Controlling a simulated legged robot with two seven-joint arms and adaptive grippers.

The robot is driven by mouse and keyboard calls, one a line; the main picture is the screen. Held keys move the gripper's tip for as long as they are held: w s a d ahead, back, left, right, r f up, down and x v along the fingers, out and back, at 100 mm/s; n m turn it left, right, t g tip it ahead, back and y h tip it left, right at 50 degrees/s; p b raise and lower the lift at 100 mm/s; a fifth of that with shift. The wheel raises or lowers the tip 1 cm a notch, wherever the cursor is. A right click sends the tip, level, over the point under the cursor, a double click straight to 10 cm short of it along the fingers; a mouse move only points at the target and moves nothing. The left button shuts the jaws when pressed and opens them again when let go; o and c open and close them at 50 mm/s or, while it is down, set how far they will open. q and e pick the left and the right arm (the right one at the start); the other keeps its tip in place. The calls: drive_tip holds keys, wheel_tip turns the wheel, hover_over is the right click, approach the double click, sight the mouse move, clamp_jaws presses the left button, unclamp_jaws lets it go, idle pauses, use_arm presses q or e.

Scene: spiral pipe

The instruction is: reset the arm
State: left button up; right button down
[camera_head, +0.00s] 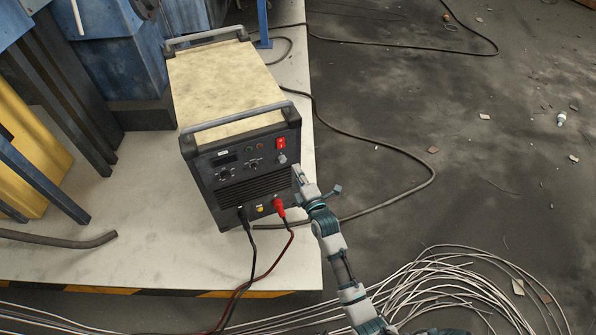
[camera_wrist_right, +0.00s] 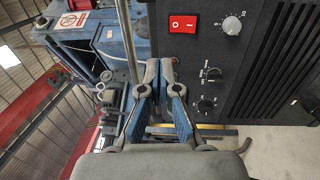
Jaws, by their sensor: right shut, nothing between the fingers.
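My right arm (camera_head: 338,262) reaches up from the bottom right in the head view. Its gripper (camera_head: 299,175) is at the right edge of the welding machine's front panel, below the red switch (camera_head: 281,143). In the right wrist view the gripper's fingers (camera_wrist_right: 159,75) are together with nothing held. The machine's dark front panel (camera_wrist_right: 245,70) fills the right side of that view, with the red switch (camera_wrist_right: 183,24) above the fingertips. I cannot tell whether the gripper touches the machine. My left gripper is not in view.
The welding machine (camera_head: 222,80) stands on a pale platform (camera_head: 150,250) with a striped front edge. Black and red cables (camera_head: 262,275) hang from its front. Coiled cables (camera_head: 460,285) lie at the lower right. Blue and yellow structures crowd the left. The floor at right is mostly open.

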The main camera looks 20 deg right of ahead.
drive_tip(key=shift+a+r, duration=0.1)
drive_tip(key=s+a+f+m+g+p, duration=0.1)
drive_tip(key=s+f+m+g+p, duration=0.3)
drive_tip(key=s+f, duration=0.75)
drive_tip(key=s+a+f+m+g+p, duration=0.15)
drive_tip(key=s+f+m+g, duration=0.6)
drive_tip(key=f, duration=0.75)
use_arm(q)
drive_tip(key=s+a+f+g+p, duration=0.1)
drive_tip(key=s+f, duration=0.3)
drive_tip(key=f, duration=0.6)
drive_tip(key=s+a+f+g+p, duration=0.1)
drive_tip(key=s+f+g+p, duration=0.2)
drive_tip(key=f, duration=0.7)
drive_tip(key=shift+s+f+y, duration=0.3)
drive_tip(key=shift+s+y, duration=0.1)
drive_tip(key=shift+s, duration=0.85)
use_arm(e)
drive_tip(key=s+f+m+g, duration=0.2)
drive_tip(key=s+f, duration=0.3)
drive_tip(key=s, duration=0.9)
drive_tip(key=s+d+f+m+g, duration=0.1)
drive_tip(key=s+f+g, duration=0.3)
drive_tip(key=s, duration=1.1)
drive_tip(key=shift+s+d+f+m, duration=0.15)
drive_tip(key=shift+d+f+m, duration=0.1)
drive_tip(key=shift+f+m, duration=0.55)
